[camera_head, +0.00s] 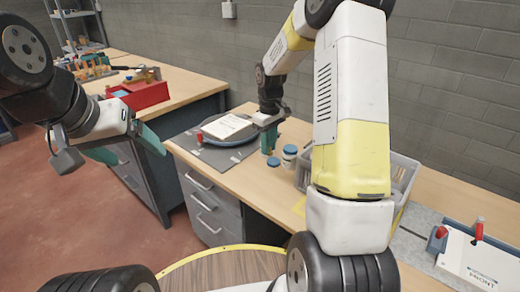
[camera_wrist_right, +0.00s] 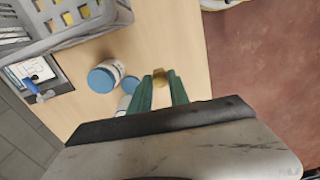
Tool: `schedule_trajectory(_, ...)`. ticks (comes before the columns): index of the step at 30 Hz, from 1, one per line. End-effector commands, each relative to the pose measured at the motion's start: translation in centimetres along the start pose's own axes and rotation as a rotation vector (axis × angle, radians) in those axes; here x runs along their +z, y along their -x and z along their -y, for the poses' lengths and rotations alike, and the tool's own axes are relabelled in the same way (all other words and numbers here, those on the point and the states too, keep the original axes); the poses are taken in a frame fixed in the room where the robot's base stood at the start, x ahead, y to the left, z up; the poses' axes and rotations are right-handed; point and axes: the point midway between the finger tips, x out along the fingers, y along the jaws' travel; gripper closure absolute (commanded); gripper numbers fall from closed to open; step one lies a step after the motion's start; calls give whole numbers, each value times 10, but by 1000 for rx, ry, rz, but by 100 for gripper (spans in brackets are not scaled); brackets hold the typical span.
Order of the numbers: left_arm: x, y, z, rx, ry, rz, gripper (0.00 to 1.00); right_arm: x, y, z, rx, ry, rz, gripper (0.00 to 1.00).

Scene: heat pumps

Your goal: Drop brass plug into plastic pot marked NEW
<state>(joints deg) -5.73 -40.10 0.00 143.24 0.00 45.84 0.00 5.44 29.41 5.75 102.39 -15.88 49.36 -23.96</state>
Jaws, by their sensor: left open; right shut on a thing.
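My right gripper (camera_wrist_right: 162,80) is shut on a small brass plug (camera_wrist_right: 160,77), held between the green fingertips. In the head view my right gripper (camera_head: 268,141) hangs over the wooden bench, left of the pots, and the plug cannot be made out. A white plastic pot with a blue top (camera_head: 289,155) stands on the bench, with a smaller blue-topped one (camera_head: 273,162) beside it. In the wrist view the larger pot (camera_wrist_right: 106,76) and the smaller one (camera_wrist_right: 128,86) are left of the fingers. No NEW marking is readable. My left gripper (camera_head: 127,147) is open and empty, away from the bench.
A grey crate (camera_head: 400,172) stands right of the pots, partly hidden by my right arm. A round device with white papers (camera_head: 228,128) lies on a grey mat (camera_head: 207,155) at left. A red bin (camera_head: 145,93) is on the far bench.

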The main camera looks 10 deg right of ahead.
Motion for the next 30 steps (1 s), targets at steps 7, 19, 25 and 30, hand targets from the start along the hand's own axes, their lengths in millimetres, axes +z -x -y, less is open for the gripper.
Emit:
schedule_trajectory(7,0,0,0,0,0,0,21,-36,5,-37,0,-2,-1,100)
schedule_trajectory(19,0,0,0,0,0,0,21,-91,2,-94,0,-1,-1,100)
schedule_trajectory(25,0,0,0,0,0,0,21,-111,-1,-114,0,-1,-1,100)
schedule_trajectory(30,0,0,0,0,0,0,21,-118,-2,-122,0,-1,-1,100)
